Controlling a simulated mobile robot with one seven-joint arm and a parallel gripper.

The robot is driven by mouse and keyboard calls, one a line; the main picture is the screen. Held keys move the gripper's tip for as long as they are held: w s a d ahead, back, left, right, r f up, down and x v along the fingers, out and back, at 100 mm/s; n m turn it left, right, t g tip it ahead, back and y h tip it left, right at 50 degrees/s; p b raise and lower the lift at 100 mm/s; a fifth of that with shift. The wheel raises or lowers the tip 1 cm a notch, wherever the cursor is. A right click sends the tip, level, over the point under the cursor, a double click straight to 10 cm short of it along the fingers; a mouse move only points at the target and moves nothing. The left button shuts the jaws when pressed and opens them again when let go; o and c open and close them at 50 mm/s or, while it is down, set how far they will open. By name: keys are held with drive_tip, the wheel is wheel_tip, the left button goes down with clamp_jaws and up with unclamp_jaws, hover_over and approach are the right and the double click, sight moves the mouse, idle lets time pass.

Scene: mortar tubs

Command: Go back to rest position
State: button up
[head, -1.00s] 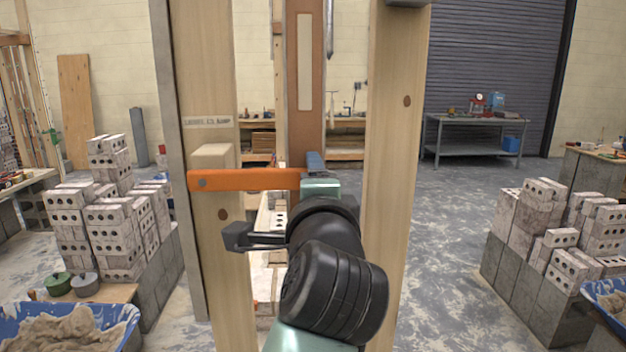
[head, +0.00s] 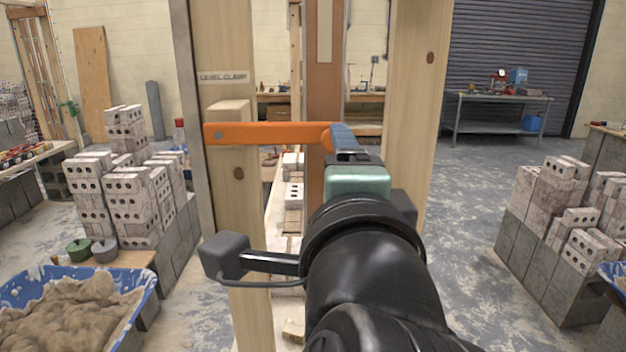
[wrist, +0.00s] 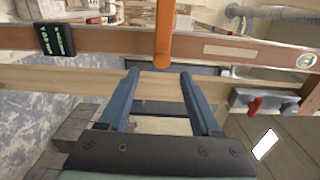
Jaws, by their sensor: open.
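My gripper (wrist: 159,73) has two blue fingers, spread apart with nothing held between them in the wrist view. In the head view, my gripper (head: 343,138) is beside the right end of an orange lever (head: 265,132). The lever runs level from a wooden block on a post labelled "LEVEL CLAMP" (head: 222,77). In the wrist view the lever's rounded end (wrist: 163,45) lies just beyond the gap between the fingertips; I cannot tell whether they touch. A brown spirit level (wrist: 230,50) passes behind the lever.
Wooden posts (head: 415,90) flank the arm closely. Brick stacks stand left (head: 110,190) and right (head: 560,200). A blue tub of mortar (head: 150,300) is at the lower left. A grey workbench (head: 500,98) is at the back right. Open floor (head: 470,185) lies between.

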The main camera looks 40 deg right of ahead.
drive_tip(key=shift+v, duration=0.85)
drive_tip(key=w+a+r+n+t+p, duration=0.1)
drive_tip(key=a+r+n+t+p, duration=0.1)
drive_tip(key=a+r+n+t, duration=0.5)
drive_tip(key=s+a+r+n+t+y, duration=0.1)
drive_tip(key=a+r+n+t+y, duration=0.1)
drive_tip(key=a+r+n+y, duration=0.3)
drive_tip(key=s+a+r+n+t+y+p, duration=0.1)
drive_tip(key=a+r+n+t+y, duration=0.2)
drive_tip(key=a+n, duration=0.7)
wheel_tip(320, 180, up, 2)
drive_tip(key=n+y, duration=0.2)
drive_tip(key=shift+a+r+n, duration=0.15)
drive_tip(key=shift+a+n, duration=0.1)
drive_tip(key=shift+n, duration=0.15)
